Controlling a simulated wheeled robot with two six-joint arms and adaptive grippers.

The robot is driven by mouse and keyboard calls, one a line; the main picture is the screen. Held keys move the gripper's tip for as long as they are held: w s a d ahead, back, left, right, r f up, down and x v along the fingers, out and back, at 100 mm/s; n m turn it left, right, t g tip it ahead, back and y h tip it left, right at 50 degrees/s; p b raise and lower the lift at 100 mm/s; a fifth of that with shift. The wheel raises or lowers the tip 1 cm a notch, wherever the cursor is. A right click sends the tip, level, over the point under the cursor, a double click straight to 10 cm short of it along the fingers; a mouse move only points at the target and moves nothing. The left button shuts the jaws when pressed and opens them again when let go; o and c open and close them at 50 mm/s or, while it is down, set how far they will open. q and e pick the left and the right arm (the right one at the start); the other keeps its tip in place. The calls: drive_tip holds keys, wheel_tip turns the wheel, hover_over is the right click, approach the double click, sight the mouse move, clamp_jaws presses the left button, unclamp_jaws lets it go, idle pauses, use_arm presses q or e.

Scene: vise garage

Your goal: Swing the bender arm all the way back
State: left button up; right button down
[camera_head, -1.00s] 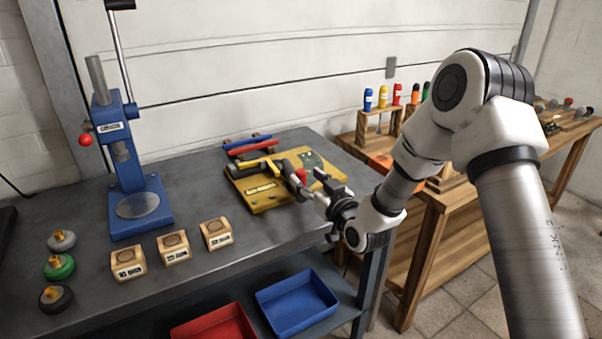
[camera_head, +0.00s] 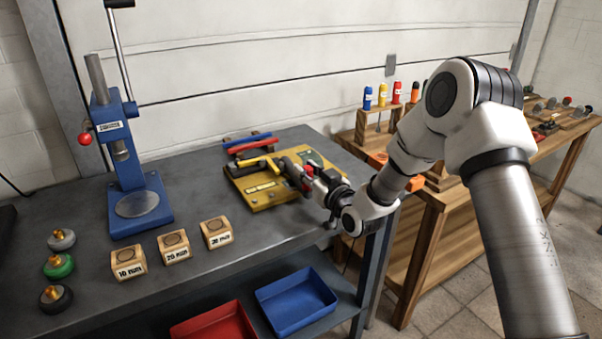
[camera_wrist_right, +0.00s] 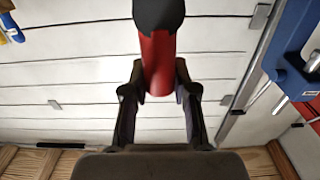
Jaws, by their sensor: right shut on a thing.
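The bender is a yellow base plate (camera_head: 262,199) lying on the grey bench, with a grey metal arm (camera_head: 291,172) pointing toward the front right. My right gripper (camera_head: 311,179) is at the free end of this arm, over the plate's right side. In the right wrist view a red handle (camera_wrist_right: 158,65) with a black end stands between the two fingers (camera_wrist_right: 158,82), and they are shut on it. A bit of red (camera_head: 308,169) shows beside the gripper in the head view. My gripper hides part of the plate and the arm's end. My left gripper is in neither view.
Red and blue bars (camera_head: 248,143) lie behind the bender. A blue press (camera_head: 137,190) stands at the left, near several wooden blocks (camera_head: 172,246). Red and blue bins (camera_head: 298,302) sit below the bench edge. A wooden table (camera_head: 437,230) stands at the right.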

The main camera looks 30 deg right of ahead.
drive_tip(key=shift+w+d, duration=0.1)
drive_tip(key=shift+d, duration=0.4)
drive_tip(key=c, duration=0.9)
unclamp_jaws()
